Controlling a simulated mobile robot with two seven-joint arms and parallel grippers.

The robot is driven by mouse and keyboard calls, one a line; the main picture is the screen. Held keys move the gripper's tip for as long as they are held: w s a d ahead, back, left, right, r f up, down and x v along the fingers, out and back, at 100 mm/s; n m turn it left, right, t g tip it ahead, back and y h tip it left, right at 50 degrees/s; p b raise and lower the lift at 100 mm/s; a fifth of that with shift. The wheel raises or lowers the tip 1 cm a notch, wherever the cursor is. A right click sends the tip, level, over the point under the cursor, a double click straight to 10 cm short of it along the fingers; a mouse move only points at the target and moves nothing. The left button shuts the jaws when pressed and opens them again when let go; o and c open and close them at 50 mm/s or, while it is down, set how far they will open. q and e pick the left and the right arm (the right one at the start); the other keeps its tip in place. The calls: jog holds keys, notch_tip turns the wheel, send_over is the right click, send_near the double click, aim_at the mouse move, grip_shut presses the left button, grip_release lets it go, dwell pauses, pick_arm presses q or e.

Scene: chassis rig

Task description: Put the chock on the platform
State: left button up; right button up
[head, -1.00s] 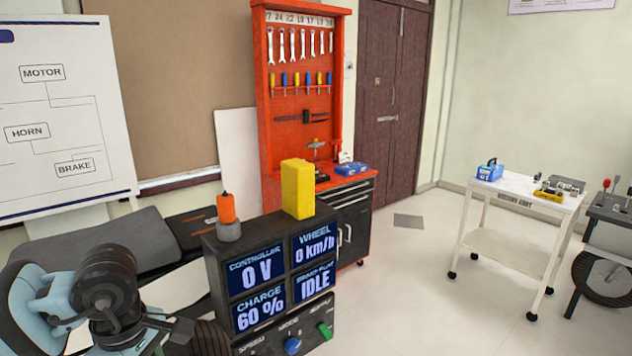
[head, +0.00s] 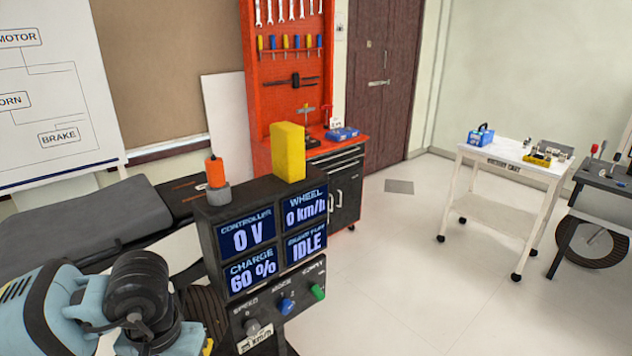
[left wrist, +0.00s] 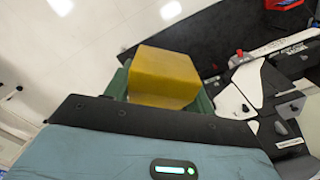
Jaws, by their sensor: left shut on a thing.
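In the left wrist view a yellow block (left wrist: 165,72), which looks like the chock, sits between the green fingers of my left gripper (left wrist: 161,92). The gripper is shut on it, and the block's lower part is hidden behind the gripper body. In the head view my left arm comes in at the lower left; its fingers are hidden, with only a small yellow patch beside the wrist. I cannot tell for sure which surface is the platform; a long dark grey slab (head: 75,220) lies at the left. My right gripper is in neither view.
A display console (head: 262,232) stands in front, with another yellow block (head: 288,152) and an orange-topped piece (head: 216,172) on it. A red tool cabinet (head: 338,155) is behind. A white cart (head: 505,165) stands right. The floor between is clear.

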pick_arm(q)
jog(key=s+f, duration=0.4)
jog(key=f, duration=1.1)
jog(key=shift+w+d, duration=0.1)
